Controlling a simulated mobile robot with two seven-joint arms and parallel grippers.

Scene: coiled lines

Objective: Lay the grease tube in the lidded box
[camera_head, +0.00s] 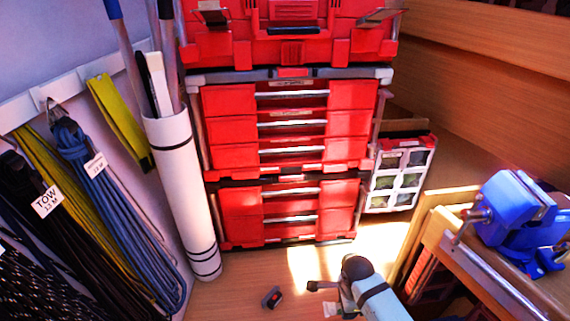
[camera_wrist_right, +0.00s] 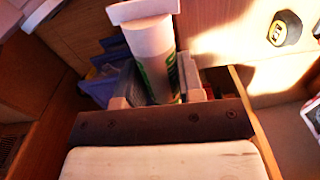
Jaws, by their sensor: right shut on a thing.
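The grease tube (camera_wrist_right: 151,55) is white with green print and a wide flat end. In the right wrist view it stands between the fingers of my right gripper (camera_wrist_right: 160,75), which is shut on it. In the head view my right arm (camera_head: 372,292) shows at the bottom centre; its gripper and the tube are hard to make out there. I cannot tell for sure which thing is the lidded box. A red toolbox (camera_head: 291,48) with latches tops the stack at the back; its top is cut off. My left gripper is not in view.
Red drawer units (camera_head: 288,125) stand below the toolbox. A clear-fronted organizer (camera_head: 400,178) is at their right. A blue vise (camera_head: 515,210) sits on the wooden bench at the right. Coiled ropes (camera_head: 110,195) hang at the left beside a white tube holder (camera_head: 180,190). A small dark object (camera_head: 271,297) lies on the floor.

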